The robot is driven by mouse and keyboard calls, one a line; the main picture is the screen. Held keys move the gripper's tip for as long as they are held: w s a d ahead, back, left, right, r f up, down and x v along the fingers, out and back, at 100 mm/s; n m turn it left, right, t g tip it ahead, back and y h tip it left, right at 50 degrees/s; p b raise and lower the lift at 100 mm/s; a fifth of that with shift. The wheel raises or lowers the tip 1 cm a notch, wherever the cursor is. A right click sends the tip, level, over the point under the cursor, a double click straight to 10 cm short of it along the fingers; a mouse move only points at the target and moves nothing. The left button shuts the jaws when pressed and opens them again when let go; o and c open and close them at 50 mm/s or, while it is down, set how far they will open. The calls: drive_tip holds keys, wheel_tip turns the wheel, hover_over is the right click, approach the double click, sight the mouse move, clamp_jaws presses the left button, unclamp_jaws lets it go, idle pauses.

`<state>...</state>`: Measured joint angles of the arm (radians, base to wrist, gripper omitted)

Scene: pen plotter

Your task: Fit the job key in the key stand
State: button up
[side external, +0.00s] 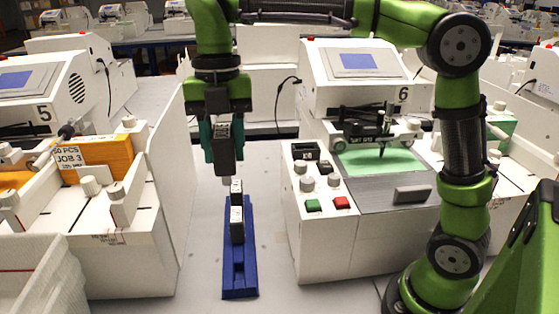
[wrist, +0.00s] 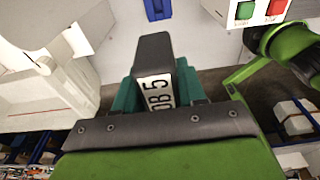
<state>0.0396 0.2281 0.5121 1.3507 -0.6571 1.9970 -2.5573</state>
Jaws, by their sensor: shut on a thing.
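My gripper (side external: 223,150) has teal fingers and is shut on a dark job key (side external: 222,138). The held key hangs upright, its pale lower tip just left of and above the back of the key stand. In the wrist view the held key (wrist: 155,70) shows a white label reading "OB 5", its first part hidden. The blue key stand (side external: 240,286) lies on the table with dark, white-labelled keys (side external: 237,222) standing in its back part. Its front part looks empty. In the wrist view only a bit of blue stand (wrist: 158,9) shows beyond the key.
Station 6 (side external: 325,250), a white plotter with a green and a red button, stands right of the stand. Station 5 (side external: 120,255) with its tall white side panel (side external: 170,175) stands left.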

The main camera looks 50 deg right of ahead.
wheel_tip(320, 180, down, 24)
drive_tip(key=shift+r, duration=0.15)
idle(0.8)
drive_tip(key=shift+f, duration=1.55)
idle(0.4)
drive_tip(key=o, duration=1.1)
drive_tip(key=shift+o, duration=0.2)
wheel_tip(320, 180, up, 17)
drive_tip(key=w+d, duration=0.1)
drive_tip(key=shift+w+d+f, duration=0.15)
drive_tip(key=shift+w+d, duration=0.05)
